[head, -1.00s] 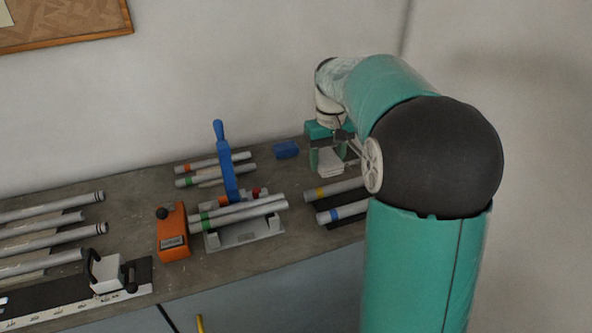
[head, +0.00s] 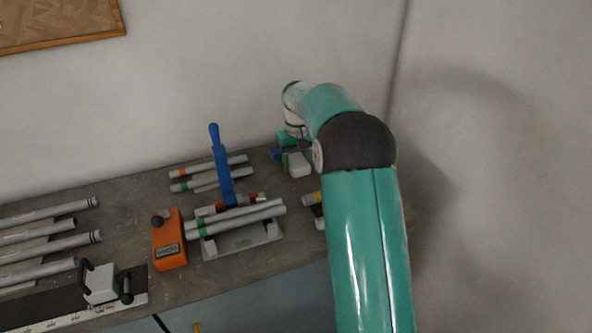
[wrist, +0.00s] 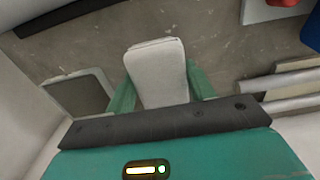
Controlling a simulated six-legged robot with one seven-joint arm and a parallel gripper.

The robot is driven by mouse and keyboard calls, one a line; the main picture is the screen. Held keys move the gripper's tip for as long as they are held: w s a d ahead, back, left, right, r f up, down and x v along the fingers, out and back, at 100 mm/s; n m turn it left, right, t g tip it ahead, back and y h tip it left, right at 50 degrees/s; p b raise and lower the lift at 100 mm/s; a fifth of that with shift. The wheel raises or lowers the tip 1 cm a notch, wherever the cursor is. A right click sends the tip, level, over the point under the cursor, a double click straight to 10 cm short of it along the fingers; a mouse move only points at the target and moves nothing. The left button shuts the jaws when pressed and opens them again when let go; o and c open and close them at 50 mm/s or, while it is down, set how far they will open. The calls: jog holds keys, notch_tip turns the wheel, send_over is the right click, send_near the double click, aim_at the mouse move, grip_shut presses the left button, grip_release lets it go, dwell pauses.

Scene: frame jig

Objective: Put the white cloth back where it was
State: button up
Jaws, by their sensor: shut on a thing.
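The white cloth (wrist: 157,68) is a folded, rounded pad between the two green fingers of my gripper (wrist: 161,88) in the wrist view. My gripper is shut on it. In the head view the white cloth (head: 299,165) shows at the back right of the bench, below the teal gripper body. I cannot tell whether the cloth touches the bench top.
A blue block (head: 276,154) is beside my gripper, partly hidden. A fixture with a blue lever (head: 221,165) and grey tubes (head: 235,218) stands to the left, with an orange box (head: 169,240). A grey flat piece (wrist: 78,92) lies left in the wrist view.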

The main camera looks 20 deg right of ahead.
jog(key=shift+w+f, duration=0.3)
jog(key=shift+f, duration=1.55)
jog(key=shift+f, duration=0.1)
jog(key=o, duration=1)
jog(key=shift+f, duration=0.1)
jog(key=shift+o, duration=0.2)
